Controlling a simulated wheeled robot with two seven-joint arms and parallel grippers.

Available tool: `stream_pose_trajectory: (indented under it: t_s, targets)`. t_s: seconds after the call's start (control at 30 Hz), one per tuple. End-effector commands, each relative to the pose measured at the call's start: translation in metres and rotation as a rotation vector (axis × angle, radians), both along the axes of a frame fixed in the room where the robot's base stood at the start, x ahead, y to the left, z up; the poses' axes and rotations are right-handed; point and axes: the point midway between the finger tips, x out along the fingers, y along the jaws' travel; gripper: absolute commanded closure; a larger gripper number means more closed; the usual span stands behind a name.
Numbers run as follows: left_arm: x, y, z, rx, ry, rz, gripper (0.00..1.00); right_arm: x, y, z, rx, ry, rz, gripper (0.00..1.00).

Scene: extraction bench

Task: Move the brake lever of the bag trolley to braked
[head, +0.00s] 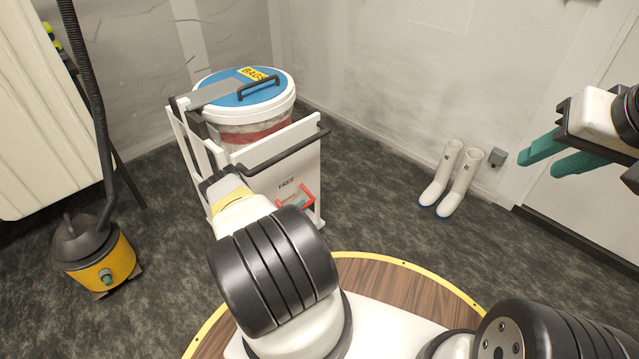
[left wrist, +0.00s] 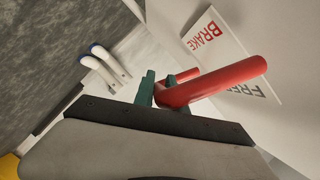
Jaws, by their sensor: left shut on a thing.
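The bag trolley (head: 272,150) stands left of centre in the head view. Its red brake lever (head: 308,196) is on the panel facing me, by the FREE and BRAKE lettering, partly hidden by my left arm. In the left wrist view the red lever (left wrist: 222,82) crosses in front of the white label plate (left wrist: 222,42), its thick bar's free end over the FREE lettering. My left gripper (left wrist: 162,84) is shut on the lever, with its green fingers on the red bar. My right gripper (head: 540,163) is open and empty, raised at the right, far from the trolley.
A yellow and black vacuum (head: 100,258) stands at the left. White boots (head: 450,180) stand by the wall. The floor between trolley and boots is clear.

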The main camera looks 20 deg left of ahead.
Motion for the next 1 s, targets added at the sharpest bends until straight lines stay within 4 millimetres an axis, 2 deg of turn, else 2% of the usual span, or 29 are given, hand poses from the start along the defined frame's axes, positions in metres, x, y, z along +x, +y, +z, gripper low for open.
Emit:
stream_pose_trajectory:
  t_s: [0.4,0.43,0.5,0.53,0.87,1.0]
  targets:
    - [0.000,-0.005,-0.002,-0.006,0.003,-0.005,1.00,0.000,0.000,0.000,0.000,0.000,0.000,0.64]
    - [0.000,-0.005,-0.002,-0.006,0.003,-0.006,0.78,0.000,0.000,0.000,0.000,0.000,0.000,0.64]
    - [0.000,-0.005,-0.002,-0.005,0.003,-0.006,0.64,0.000,0.000,0.000,0.000,0.000,0.000,0.64]
    - [0.000,-0.004,-0.002,-0.005,0.002,-0.005,0.62,0.000,0.000,0.000,0.000,0.000,0.000,0.64]
    - [-0.002,-0.002,-0.001,-0.003,0.002,-0.003,0.62,0.000,0.000,0.000,0.000,0.000,0.000,0.64]
    - [-0.018,0.000,0.003,-0.003,0.004,-0.003,0.62,0.000,0.000,0.000,0.000,0.000,0.000,0.64]
